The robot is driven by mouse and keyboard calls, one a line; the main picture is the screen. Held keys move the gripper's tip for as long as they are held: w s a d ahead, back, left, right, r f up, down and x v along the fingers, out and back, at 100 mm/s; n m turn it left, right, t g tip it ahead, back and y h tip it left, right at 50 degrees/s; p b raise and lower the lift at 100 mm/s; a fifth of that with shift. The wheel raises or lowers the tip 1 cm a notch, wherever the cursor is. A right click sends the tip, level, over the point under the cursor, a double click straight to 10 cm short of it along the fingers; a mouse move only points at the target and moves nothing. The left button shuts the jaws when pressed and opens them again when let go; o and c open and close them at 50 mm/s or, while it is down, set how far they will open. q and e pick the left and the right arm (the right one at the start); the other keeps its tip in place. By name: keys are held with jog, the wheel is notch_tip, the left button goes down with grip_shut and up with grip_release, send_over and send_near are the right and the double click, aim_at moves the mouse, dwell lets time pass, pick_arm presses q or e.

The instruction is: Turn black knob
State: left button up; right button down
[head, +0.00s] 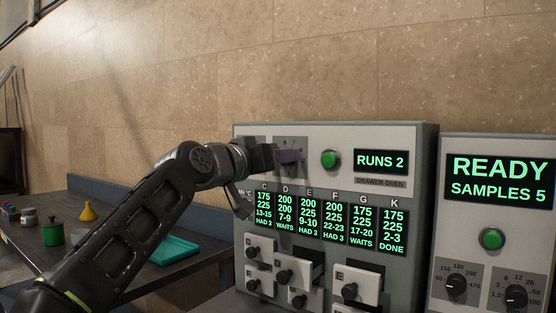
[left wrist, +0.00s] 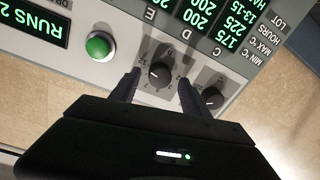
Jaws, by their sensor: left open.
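A black knob (left wrist: 160,73) with a white pointer line and a numbered dial sits on the grey drawer oven (head: 385,141) panel. A second black knob (left wrist: 212,97) is beside it. My left gripper (left wrist: 159,79) is open, with one finger on each side of the first knob; I cannot tell whether they touch it. In the head view my left gripper (head: 290,157) is at the upper left of the oven panel and hides both knobs. My right gripper is not in view.
A green button (head: 331,159) and the RUNS 2 display are right of my left gripper. Lot displays and white drawers (head: 357,286) are below. A second machine (head: 498,148) with two black knobs (head: 455,284) stands right. A teal tray (head: 174,250) lies on the left bench.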

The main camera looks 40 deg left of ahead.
pick_arm(q)
jog(key=s, duration=0.7)
jog(key=shift+s+d+b, duration=0.15)
jog(key=shift+d+b, duration=0.15)
